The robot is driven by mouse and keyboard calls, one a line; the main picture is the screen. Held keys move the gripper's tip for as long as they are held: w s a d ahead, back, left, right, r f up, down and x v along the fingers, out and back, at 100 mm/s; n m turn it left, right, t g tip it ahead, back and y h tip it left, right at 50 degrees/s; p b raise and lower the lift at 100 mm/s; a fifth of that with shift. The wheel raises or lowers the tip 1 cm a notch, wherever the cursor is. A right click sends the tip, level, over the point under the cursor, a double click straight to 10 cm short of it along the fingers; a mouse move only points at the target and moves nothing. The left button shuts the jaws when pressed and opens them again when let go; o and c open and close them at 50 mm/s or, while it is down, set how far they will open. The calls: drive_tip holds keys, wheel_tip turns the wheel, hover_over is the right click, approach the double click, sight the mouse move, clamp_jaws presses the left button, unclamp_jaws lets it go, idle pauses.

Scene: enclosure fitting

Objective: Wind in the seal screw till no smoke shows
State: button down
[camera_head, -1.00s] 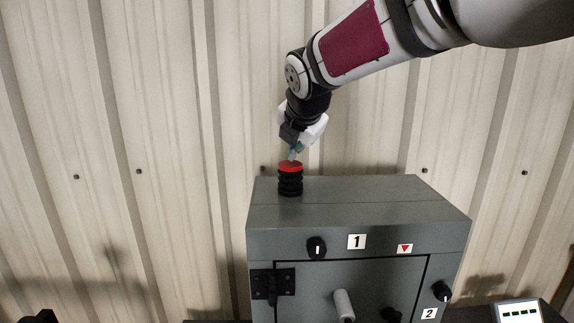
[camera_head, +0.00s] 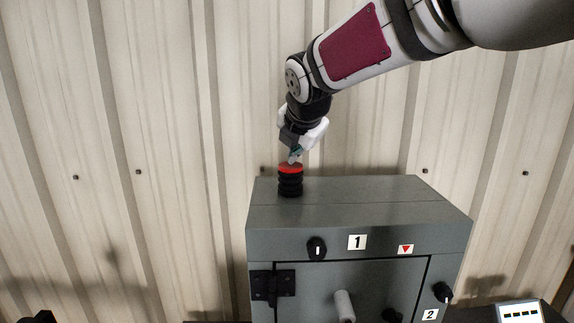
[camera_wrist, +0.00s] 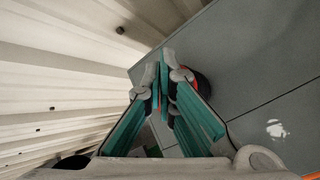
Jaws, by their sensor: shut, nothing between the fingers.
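The grey box (camera_head: 350,212) stands before a ribbed wall. Two black knobs that could be the seal screw sit on its front: one (camera_head: 316,248) beside label 1, with an upright white line, and one (camera_head: 442,292) above label 2. I cannot tell which is the screw. A black ribbed bellows (camera_head: 290,187) with a red cap (camera_head: 290,169) stands on the box top. My gripper (camera_head: 294,158) is shut and empty, its tips down at the cap. In the wrist view my fingertips (camera_wrist: 163,84) partly hide the bellows. I see no clear smoke.
A lit display (camera_head: 519,312) stands at lower right. A white patch (camera_wrist: 276,128) of unclear nature shows on the box top. The top's right side is clear.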

sight(294, 165)
drive_tip(key=shift+f+b, duration=0.35)
drive_tip(key=shift+f, duration=0.6)
idle(0.6)
drive_tip(key=shift+r, duration=0.1)
drive_tip(key=shift+r+p, duration=1)
drive_tip(key=shift+r, duration=0.55)
drive_tip(key=shift+r+p, duration=1.15)
drive_tip(key=shift+r, duration=1.4)
